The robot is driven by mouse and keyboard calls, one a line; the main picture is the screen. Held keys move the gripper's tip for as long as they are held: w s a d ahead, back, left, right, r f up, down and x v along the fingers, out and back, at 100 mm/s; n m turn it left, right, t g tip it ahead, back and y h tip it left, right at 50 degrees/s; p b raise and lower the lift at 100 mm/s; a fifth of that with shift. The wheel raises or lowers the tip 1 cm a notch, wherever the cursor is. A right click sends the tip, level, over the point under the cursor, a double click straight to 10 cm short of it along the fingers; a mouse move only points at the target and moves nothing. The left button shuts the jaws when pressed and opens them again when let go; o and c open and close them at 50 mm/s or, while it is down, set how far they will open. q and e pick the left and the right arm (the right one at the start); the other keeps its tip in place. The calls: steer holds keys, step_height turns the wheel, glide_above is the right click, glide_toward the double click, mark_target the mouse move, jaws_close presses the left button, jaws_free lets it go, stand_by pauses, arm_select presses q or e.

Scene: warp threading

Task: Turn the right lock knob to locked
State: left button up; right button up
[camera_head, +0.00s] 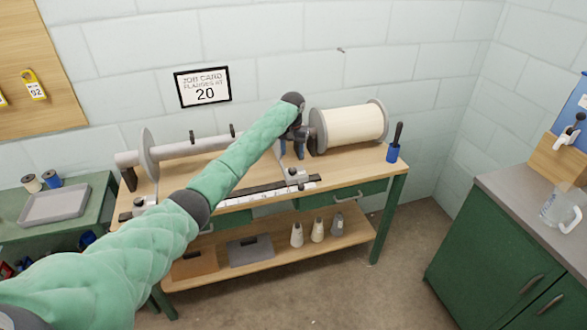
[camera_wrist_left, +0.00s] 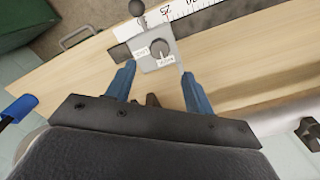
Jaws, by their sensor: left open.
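The right lock knob (camera_wrist_left: 159,48) is a small round grey knob on a metal block with a white label on each side, seen in the left wrist view. Its block also shows in the head view (camera_head: 293,174), on the dark rail with the white scale. The label text is too small to read surely. My left gripper (camera_wrist_left: 158,72) is open, its two blue fingers pointing toward the block, one on each side of the knob in the picture. The knob sits just past the fingertips, and no contact shows. In the head view the left gripper (camera_head: 293,146) hangs over the bench behind the block.
The wooden bench (camera_head: 245,168) carries a large cream spool (camera_head: 352,126) and a bar with a grey flange (camera_head: 150,155). A blue cup with a dark-handled tool (camera_head: 393,152) stands at the right end. A dark ball-topped post (camera_wrist_left: 136,8) rises beside the knob.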

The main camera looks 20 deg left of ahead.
mark_target(292, 169)
arm_select(q)
steer(key=shift+s+f, duration=0.1)
steer(key=shift+f+p, duration=0.35)
steer(key=shift+f, duration=0.2)
step_height(292, 169, down, 5)
steer(key=shift+f+p, duration=0.15)
steer(key=shift+p, duration=0.85)
steer(key=shift+f, duration=0.7)
arm_select(e)
steer(key=shift+s+d+f, duration=0.35)
steer(key=shift+s+f, duration=0.25)
steer(key=shift+s+d+f, duration=0.4)
steer(key=shift+s+f, duration=0.25)
steer(key=shift+s+d+f, duration=0.35)
steer(key=shift+s+f, duration=0.25)
arm_select(q)
steer(key=c, duration=1)
arm_select(e)
steer(key=shift+w, duration=0.1)
